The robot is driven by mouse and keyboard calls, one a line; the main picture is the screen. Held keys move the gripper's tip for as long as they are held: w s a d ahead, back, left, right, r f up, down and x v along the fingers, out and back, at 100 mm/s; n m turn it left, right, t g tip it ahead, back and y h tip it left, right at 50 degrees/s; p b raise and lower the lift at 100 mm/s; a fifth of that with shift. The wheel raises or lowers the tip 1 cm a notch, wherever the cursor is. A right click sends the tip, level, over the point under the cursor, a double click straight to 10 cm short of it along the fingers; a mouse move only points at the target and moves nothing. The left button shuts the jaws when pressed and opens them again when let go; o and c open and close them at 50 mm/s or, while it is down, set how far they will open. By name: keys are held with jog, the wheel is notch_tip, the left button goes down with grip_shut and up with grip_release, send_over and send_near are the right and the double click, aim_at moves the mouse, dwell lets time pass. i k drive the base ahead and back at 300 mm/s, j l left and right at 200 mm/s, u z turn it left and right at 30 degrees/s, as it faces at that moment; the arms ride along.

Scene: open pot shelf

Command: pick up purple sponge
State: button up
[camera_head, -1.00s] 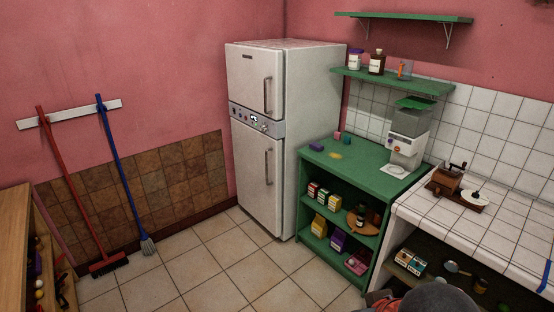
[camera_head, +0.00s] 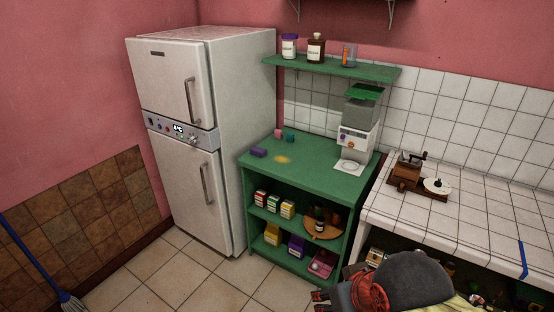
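The purple sponge (camera_head: 259,153) is a small block lying on the left front part of the green cabinet's top (camera_head: 318,177). A yellow patch (camera_head: 283,160) lies just right of it on the same top. My arm shows at the bottom edge, right of the middle. What looks like my gripper (camera_head: 319,297) is at its left end, partly cut off by the frame, low in front of the cabinet and well away from the sponge. I cannot tell whether it is open or shut.
A pink block (camera_head: 278,133) and a teal block (camera_head: 289,136) sit behind the sponge. A white dispenser (camera_head: 357,138) stands at the cabinet's right. The fridge (camera_head: 185,130) stands close on the left. A green wall shelf (camera_head: 335,68) hangs above. Tiled floor is free in front.

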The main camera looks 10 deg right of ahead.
aim_at(256, 151)
jog(key=i+j, duration=0.2)
jog(key=i, duration=0.3)
jog(key=i+j+z, duration=0.1)
jog(key=i, duration=0.4)
jog(key=i+j+z, duration=0.1)
jog(key=i+j, duration=0.2)
jog(key=i, duration=0.2)
jog(key=i+j, duration=0.25)
jog(key=i, duration=0.25)
jog(key=i+j+z, duration=0.1)
jog(key=i+j, duration=0.15)
jog(key=i, duration=0.2)
jog(key=i+j, duration=0.3)
jog(key=i, duration=0.2)
jog(key=z, duration=0.05)
